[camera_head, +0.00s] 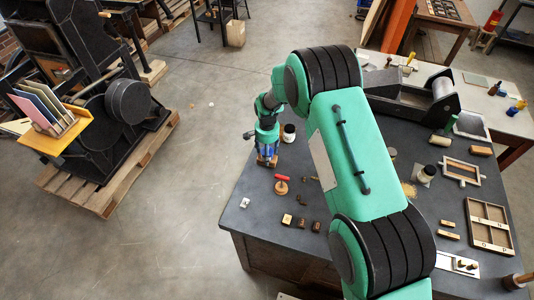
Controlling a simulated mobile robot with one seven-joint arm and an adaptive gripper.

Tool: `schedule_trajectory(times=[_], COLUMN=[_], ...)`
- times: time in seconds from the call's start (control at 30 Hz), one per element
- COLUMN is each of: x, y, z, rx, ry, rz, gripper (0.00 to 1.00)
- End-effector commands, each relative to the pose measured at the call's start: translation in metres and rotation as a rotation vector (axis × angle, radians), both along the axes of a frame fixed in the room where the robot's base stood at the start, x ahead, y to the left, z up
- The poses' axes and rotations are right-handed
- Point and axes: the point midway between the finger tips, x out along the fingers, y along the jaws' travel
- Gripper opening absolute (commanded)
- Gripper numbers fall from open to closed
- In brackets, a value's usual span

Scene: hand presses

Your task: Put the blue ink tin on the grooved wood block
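My gripper (267,156) points down at the far left part of the dark table. A small blue thing, apparently the blue ink tin (268,150), shows between its fingers. A tan wooden piece, apparently the grooved wood block (266,162), shows just below the tin and fingertips. At this size I cannot tell whether the tin touches the block or whether the fingers grip it. The grooves are not visible, and my fingers partly cover both things.
A dark-lidded jar (289,133) stands close to the right of my gripper. A red-handled stamp (281,185) and small wooden blocks (301,223) lie nearer. My arm hides the table's middle. A wooden tray (489,225) lies at the right.

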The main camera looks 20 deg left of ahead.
Motion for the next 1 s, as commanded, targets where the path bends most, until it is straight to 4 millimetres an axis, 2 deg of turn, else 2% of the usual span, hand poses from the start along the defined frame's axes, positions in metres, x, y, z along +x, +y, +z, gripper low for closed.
schedule_trajectory(times=[0.17,0.37,0.8,1.0], x=[0.0,0.001,0.001,0.0], y=[0.0,0.0,0.001,0.0], z=[0.005,0.022,0.09,0.113], rx=[0.001,0.002,0.002,0.001], ry=[-0.001,-0.002,-0.002,-0.001], rz=[0.0,0.0,0.0,0.0], gripper=[0.61,0.61,0.61,0.61])
